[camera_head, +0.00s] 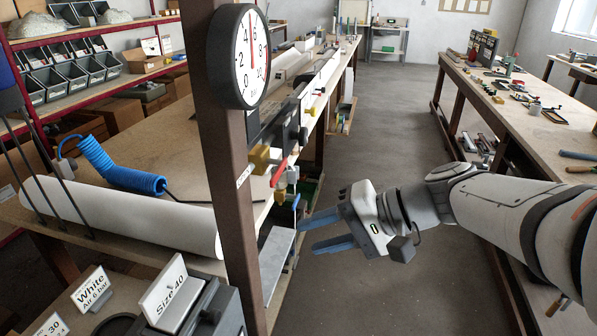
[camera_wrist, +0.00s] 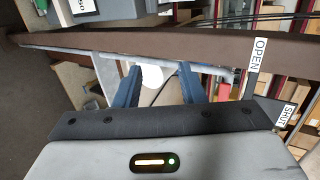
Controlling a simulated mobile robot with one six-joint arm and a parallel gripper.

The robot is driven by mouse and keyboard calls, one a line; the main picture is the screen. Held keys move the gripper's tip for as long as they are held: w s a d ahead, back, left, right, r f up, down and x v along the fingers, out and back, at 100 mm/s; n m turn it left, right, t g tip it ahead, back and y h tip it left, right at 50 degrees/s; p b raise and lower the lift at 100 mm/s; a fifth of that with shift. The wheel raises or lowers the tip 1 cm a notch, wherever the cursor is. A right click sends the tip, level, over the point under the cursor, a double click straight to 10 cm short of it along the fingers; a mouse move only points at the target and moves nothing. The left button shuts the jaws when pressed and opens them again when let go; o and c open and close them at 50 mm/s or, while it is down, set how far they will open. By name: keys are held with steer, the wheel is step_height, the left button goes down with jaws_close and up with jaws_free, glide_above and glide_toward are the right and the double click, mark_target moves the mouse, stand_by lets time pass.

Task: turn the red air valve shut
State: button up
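The red air valve lever (camera_head: 279,172) sits on a brass fitting beside the brown post (camera_head: 229,170), under the gauge, and slants up to the right. An OPEN label (camera_wrist: 259,54) and a SHUT label (camera_wrist: 287,115) show at the right of the wrist view.
A round gauge (camera_head: 238,56) is fixed to the post, its needle pointing nearly straight up. A bench with a white roll (camera_head: 120,215) and a coiled blue hose (camera_head: 120,170) stands at the left. Another bench (camera_head: 500,90) stands at the right. The floor between is clear.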

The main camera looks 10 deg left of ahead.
mark_target(277, 178)
steer(key=w+a+r+y, duration=0.1)
steer(key=w+y, duration=0.1)
steer(key=w+a+r+y+b, duration=0.1)
steer(key=w+r+y, duration=0.1)
steer(key=w+a+r+t+y+b, duration=0.1)
steer(key=w+y, duration=0.1)
steer(key=shift+w+a+r, duration=0.15)
steer(key=shift+w+r, duration=0.15)
steer(key=shift+r, duration=0.1)
steer(key=shift+a+r, duration=0.15)
steer(key=shift+a, duration=0.2)
steer(key=a, duration=0.4)
steer(key=a+p, duration=0.1)
steer(key=a, duration=0.2)
steer(key=shift+w, duration=0.35)
steer(key=shift+d, duration=0.1)
jaws_close()
